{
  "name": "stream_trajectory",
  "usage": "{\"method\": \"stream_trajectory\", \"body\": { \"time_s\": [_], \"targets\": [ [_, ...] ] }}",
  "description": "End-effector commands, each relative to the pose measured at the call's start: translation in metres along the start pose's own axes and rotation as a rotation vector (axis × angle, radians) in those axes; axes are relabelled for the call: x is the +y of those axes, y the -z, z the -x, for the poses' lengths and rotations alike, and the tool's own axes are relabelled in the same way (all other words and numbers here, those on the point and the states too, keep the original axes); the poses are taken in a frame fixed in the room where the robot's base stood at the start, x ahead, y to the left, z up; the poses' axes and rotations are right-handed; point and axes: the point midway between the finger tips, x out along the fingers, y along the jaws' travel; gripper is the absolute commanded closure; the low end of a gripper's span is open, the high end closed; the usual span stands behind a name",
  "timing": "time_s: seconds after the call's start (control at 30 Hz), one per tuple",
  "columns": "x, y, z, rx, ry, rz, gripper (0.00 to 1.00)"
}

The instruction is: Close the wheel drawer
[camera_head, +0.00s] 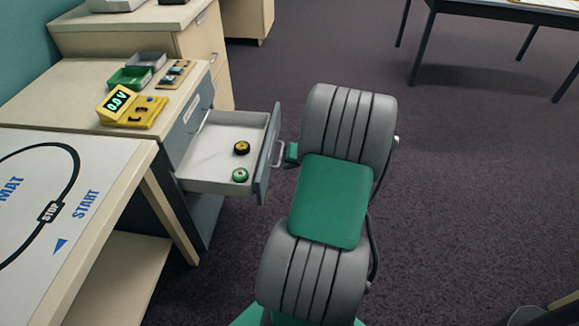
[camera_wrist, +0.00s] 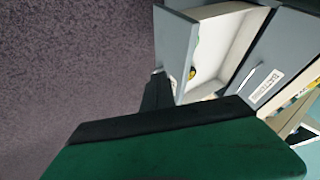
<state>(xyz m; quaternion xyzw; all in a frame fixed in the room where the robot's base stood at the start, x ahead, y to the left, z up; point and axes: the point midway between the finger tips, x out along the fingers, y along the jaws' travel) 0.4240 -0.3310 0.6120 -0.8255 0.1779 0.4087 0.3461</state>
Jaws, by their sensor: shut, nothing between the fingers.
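The wheel drawer (camera_head: 220,185) is pulled out of the grey-fronted cabinet. A yellow-and-black wheel (camera_head: 242,148) and a green wheel (camera_head: 240,175) lie inside it. Its grey front (camera_head: 262,180) carries a pale bar handle (camera_head: 279,150). In the wrist view the drawer front (camera_wrist: 178,50) stands just beyond my fingers. My gripper (camera_wrist: 157,82) is shut and empty, with its dark fingertips close to the outer face of the front. I cannot tell whether they touch. In the head view my arm hides most of the gripper, just right of the handle.
A closed drawer (camera_wrist: 258,85) with a label stands above the open one. The cabinet top holds a yellow meter (camera_head: 130,107), a green tray (camera_head: 129,78) and a grey tray (camera_head: 147,60). A mat-covered table (camera_head: 105,190) is at the left.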

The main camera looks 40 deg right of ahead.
Motion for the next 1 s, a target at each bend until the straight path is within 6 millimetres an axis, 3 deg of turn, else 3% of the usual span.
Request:
{"method": "stream_trajectory", "body": {
  "time_s": [0.03,0.23,0.3,0.5,1.0],
  "targets": [
    [0.001,-0.003,-0.015,-0.004,0.001,0.001,1.0],
    [-0.002,-0.002,-0.057,-0.003,0.001,0.003,1.0],
    [-0.017,-0.001,-0.06,-0.001,0.002,0.006,1.0],
    [-0.034,-0.001,-0.068,-0.001,0.0,0.001,1.0],
    [-0.036,0.001,-0.069,0.001,-0.003,-0.003,1.0]
  ]
}}
